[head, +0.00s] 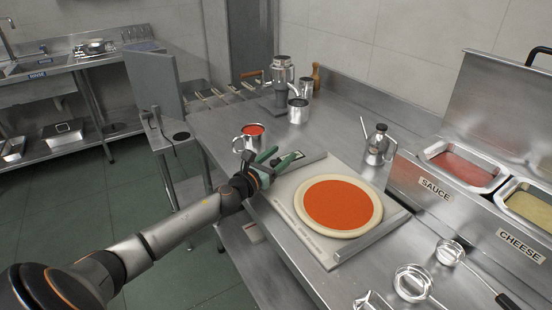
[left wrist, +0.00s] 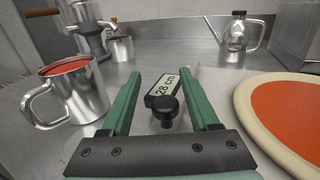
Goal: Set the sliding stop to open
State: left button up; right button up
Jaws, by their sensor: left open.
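The sliding stop shows in the left wrist view as a black knob (left wrist: 165,110) with a white "28 cm" label (left wrist: 164,88) behind it. My left gripper (head: 287,154) is open, with its green fingers (left wrist: 163,78) on either side of the knob, and gaps show on both sides. In the head view the fingers are at the far left corner of the steel board (head: 318,246), where they partly hide the stop. A dough round with red sauce (head: 340,203) lies on the board; its edge also shows in the left wrist view (left wrist: 265,135). My right gripper is out of view.
A steel mug of red sauce (head: 251,139) stands close to the left of my gripper. A spouted oil can (head: 377,147) stands behind the board. Sauce (head: 462,170) and cheese (head: 530,207) pans are at the right, with ladles (head: 414,283) in front.

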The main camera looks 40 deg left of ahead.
pick_arm(q)
jog(key=shift+s, duration=0.55)
jog(key=s+b, duration=0.1)
jog(key=s, duration=0.9)
jog(key=shift+s, duration=0.65)
